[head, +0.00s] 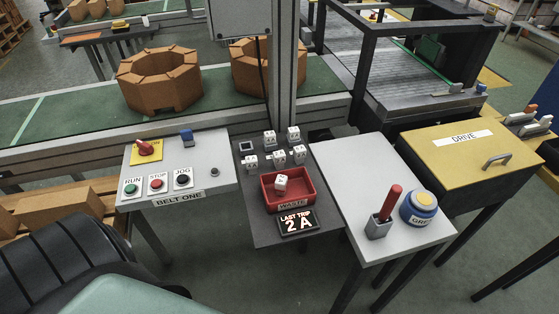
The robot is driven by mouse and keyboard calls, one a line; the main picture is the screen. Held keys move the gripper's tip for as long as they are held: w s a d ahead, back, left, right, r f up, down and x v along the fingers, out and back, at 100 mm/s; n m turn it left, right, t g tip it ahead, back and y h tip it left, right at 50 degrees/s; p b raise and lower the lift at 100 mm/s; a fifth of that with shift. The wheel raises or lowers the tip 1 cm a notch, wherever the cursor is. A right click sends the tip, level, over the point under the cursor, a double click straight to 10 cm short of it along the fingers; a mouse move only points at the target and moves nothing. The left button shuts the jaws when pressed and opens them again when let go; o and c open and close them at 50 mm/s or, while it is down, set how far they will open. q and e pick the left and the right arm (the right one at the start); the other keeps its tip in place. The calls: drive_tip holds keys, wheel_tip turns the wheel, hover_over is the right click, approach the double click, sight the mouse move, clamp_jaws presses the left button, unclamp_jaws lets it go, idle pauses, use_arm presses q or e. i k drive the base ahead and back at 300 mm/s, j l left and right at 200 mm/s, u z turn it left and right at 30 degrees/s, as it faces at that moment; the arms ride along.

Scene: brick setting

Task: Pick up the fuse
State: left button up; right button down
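Several small white blocks with dark markings, which look like the fuses, stand on a dark grey panel (250,228) in the middle of the head view. Two are at the back, one at left (269,138) and one at right (293,136). Three stand in front: a left one (251,163), a middle one (279,158) and a right one (298,155). Another white block (281,184) lies in a red tray (316,196) labelled WASTE. A small square fitting (246,147) is at the panel's back left. The block markings are mostly too small to read. Neither gripper is in view.
A display (297,222) reads LAST TRIP 2 A. At left is the BELT ONE control table (215,180). At right, a pale table (350,170) holds a red-handled tool (390,203) and a blue tub (419,208). A post (283,70) rises behind the panel.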

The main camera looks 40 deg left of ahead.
sight(278, 157)
drive_tip(key=u, duration=1.35)
drive_tip(key=j+u, duration=0.1)
drive_tip(key=j, duration=0.5)
drive_tip(key=i+j, duration=0.15)
drive_tip(key=j, duration=0.45)
drive_tip(key=u, duration=0.05)
